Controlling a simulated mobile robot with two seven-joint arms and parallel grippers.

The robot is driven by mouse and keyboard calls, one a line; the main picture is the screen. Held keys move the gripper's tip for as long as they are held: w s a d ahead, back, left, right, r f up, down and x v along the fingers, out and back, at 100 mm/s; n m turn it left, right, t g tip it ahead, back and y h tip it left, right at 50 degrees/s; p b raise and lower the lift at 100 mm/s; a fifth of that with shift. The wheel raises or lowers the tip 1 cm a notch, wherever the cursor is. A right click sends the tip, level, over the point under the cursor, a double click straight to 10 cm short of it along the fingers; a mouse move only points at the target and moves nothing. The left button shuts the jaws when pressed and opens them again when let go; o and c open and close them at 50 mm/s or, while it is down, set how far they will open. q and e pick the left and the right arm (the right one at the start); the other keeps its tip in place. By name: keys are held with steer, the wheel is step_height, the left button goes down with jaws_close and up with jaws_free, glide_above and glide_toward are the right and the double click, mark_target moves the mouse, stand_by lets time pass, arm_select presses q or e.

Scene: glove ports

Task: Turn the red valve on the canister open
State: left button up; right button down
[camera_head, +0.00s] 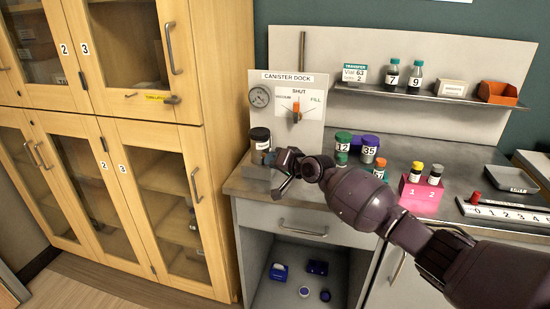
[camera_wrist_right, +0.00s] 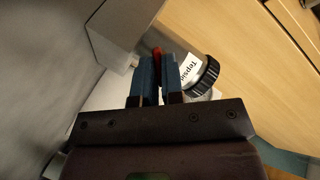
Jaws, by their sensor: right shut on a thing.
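The canister (camera_head: 260,138) stands at the canister dock, with a dark lid and a white label. In the right wrist view the canister (camera_wrist_right: 194,72) lies just right of my fingers, its black ribbed cap showing. My right gripper (camera_head: 277,160) is beside the canister, low and to its right. In the right wrist view its blue fingers (camera_wrist_right: 158,68) are close together on the red valve (camera_wrist_right: 157,50), of which only a small red part shows between the fingertips. The valve is hidden in the head view. My left gripper is out of view.
The dock panel (camera_head: 312,126) has a gauge (camera_head: 260,97) and an orange selector (camera_head: 296,108) pointing up at SHUT. Green- and blue-capped jars (camera_head: 369,150) stand on the counter behind my right arm. A pink vial block (camera_head: 420,194) is farther right. Wooden cabinets (camera_head: 130,130) stand left.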

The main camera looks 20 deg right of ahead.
steer(key=n+p, duration=0.1)
steer(key=r+n+h+p, duration=0.1)
steer(key=p, duration=0.1)
steer(key=shift+a+n+h, duration=0.15)
steer(key=shift+n+h, duration=0.15)
steer(key=shift+f+n+h+p, duration=0.1)
steer(key=shift+n+h+p, duration=0.45)
steer(key=shift+p, duration=0.2)
steer(key=shift+a+f+n+h+p, duration=0.1)
steer(key=shift+n+h+p, duration=0.35)
steer(key=shift+n+p, duration=0.35)
arm_select(q)
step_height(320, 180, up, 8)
steer(key=p, duration=0.1)
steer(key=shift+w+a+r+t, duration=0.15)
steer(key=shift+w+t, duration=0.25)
arm_select(e)
steer(key=shift+f+n+h, duration=0.2)
steer(key=shift+n+h, duration=0.2)
steer(key=shift+n, duration=0.15)
steer(key=c, duration=1.2)
jaws_free()
steer(key=shift+c, duration=0.2)
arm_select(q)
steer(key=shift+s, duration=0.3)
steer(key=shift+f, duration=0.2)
